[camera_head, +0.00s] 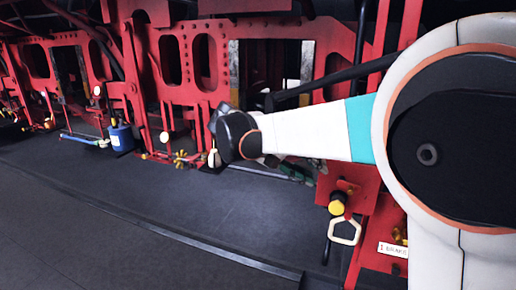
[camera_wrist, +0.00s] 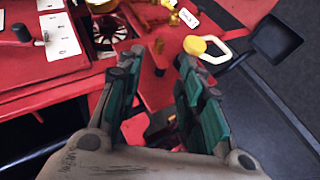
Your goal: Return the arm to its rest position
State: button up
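My gripper (camera_wrist: 160,66) is open in the wrist view, its two green-padded fingers apart with nothing held between them. Red metalwork and part of a dark and red fitting show beyond and between the fingers. My arm (camera_head: 310,132) stretches leftward across the head view, its white and teal link bending at a dark joint. In the head view, green parts of my gripper (camera_head: 297,172) show just below the arm; the rest is hidden by it.
A red bracket with a yellow knob (camera_head: 337,207) and cream loop handle (camera_head: 345,232) stands close right of my gripper; the knob (camera_wrist: 194,45) also shows in the wrist view. A blue canister (camera_head: 121,138) stands left by the red frame (camera_head: 150,100).

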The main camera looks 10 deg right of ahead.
jog(key=s+a+f+n+t+y+b, duration=0.1)
jog(key=s+a+f+t+y+b, duration=0.1)
jog(key=s+f+b, duration=0.5)
jog(key=s+a+f+n+t+y+b, duration=0.2)
jog(key=s+f+y+b, duration=0.3)
jog(key=f, duration=1.1)
jog(key=s+a+f+n+t+y+b, duration=0.1)
jog(key=s+f+t+y+b, duration=0.3)
jog(key=s+f+b, duration=0.4)
notch_tip(320, 180, down, 4)
jog(key=a+b, duration=0.1)
jog(key=b, duration=0.2)
jog(key=shift+s+a+t, duration=0.15)
jog(key=shift+s+t, duration=0.15)
jog(key=shift+s, duration=0.1)
